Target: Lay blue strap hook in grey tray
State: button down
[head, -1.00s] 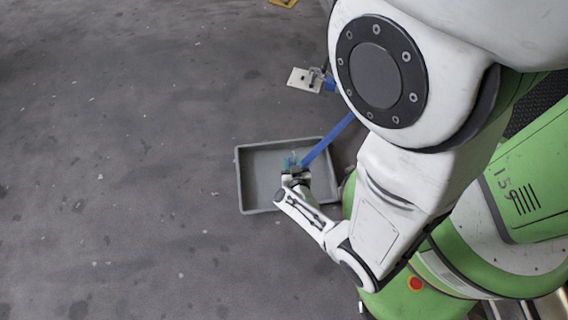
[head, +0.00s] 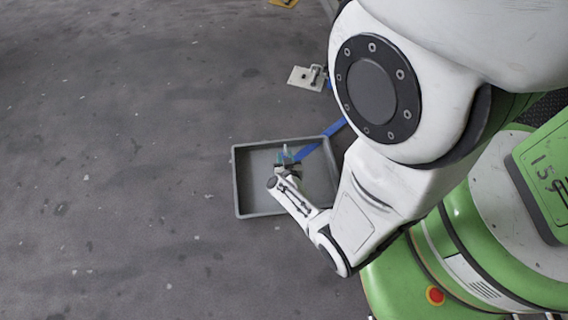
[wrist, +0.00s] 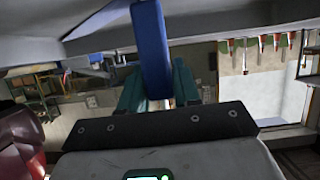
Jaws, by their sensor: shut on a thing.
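The grey tray (head: 246,205) lies on the floor, left of my arm in the head view. My gripper (head: 286,158) is over the tray's middle in that view, its height above the tray floor hard to judge. In the wrist view my gripper (wrist: 160,100) has its teal fingers on either side of a blue strap (wrist: 151,50), shut on it. In the head view the blue strap (head: 334,128) runs from the gripper up and right across the tray's far edge, then passes behind my arm. The hook itself cannot be made out.
A pale metal plate with a fitting (head: 306,77) lies on the floor beyond the tray. A yellow item (head: 284,3) shows at the top edge. The floor left of the tray is clear.

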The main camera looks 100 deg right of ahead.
jog(key=shift+f, duration=0.5)
jog(key=shift+r, duration=0.1)
jog(key=c, duration=0.8)
grip_release()
jog(key=shift+a+r, duration=0.1)
jog(key=shift+a, duration=0.05)
jog(key=shift+p+v, duration=3.05)
jog(key=shift+v, duration=2.8)
